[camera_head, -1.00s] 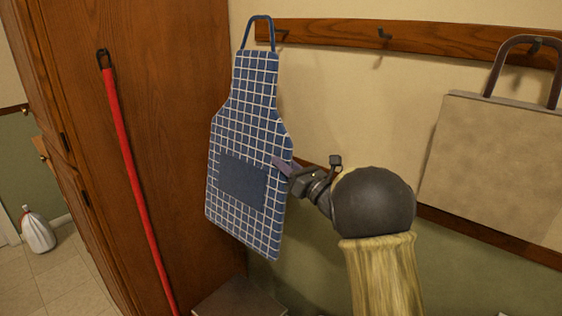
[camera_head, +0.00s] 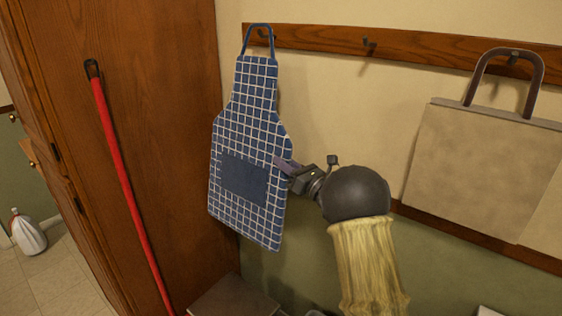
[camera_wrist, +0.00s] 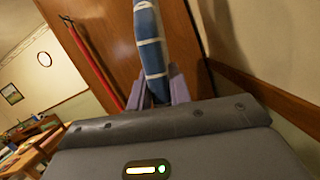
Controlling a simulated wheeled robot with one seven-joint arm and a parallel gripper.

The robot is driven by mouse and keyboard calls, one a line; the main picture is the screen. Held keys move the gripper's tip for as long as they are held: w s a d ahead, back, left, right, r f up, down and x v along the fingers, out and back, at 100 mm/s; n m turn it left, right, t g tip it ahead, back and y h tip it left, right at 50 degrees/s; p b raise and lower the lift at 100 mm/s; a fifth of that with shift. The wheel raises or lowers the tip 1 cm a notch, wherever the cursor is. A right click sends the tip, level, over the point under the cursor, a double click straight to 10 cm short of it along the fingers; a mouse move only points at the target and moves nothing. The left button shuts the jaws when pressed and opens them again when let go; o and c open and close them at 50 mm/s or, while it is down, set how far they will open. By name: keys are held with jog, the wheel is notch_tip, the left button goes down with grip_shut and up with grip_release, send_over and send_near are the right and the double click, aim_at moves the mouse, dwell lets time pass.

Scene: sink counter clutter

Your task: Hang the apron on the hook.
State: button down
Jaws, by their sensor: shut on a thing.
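The blue apron (camera_head: 250,125) with a white grid and a plain pocket hangs upright in the head view, its neck loop (camera_head: 257,27) at the top. The leftmost hook (camera_head: 265,36) on the wooden rail shows within the loop's outline. I cannot tell whether the loop is around the hook or in front of it. My gripper (camera_head: 284,164) is shut on the apron's right edge, about level with the pocket's top. In the wrist view, the apron's edge (camera_wrist: 151,45) stands between my gripper's two purple fingers (camera_wrist: 160,90).
The wooden rail (camera_head: 420,50) runs along the wall, with a bare middle hook (camera_head: 369,43). A beige bag (camera_head: 480,160) hangs from a right-hand hook (camera_head: 513,58). A tall wooden cabinet (camera_head: 165,120) stands left, with a red-handled pole (camera_head: 120,165) before it.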

jog(key=shift+w+d+r+p, duration=0.1)
jog(key=shift+w+d+p, duration=0.2)
jog(key=shift+w+p, duration=0.05)
jog(key=shift+w+d+f+b, duration=0.1)
jog(key=shift+f+b, duration=0.2)
jog(key=shift+w+d+f+b, duration=0.3)
jog(key=shift+f+b, duration=0.2)
jog(key=shift+b, duration=0.75)
jog(key=shift+w+f+b, duration=0.15)
jog(key=shift+w+b, duration=0.05)
jog(key=shift+b, duration=0.45)
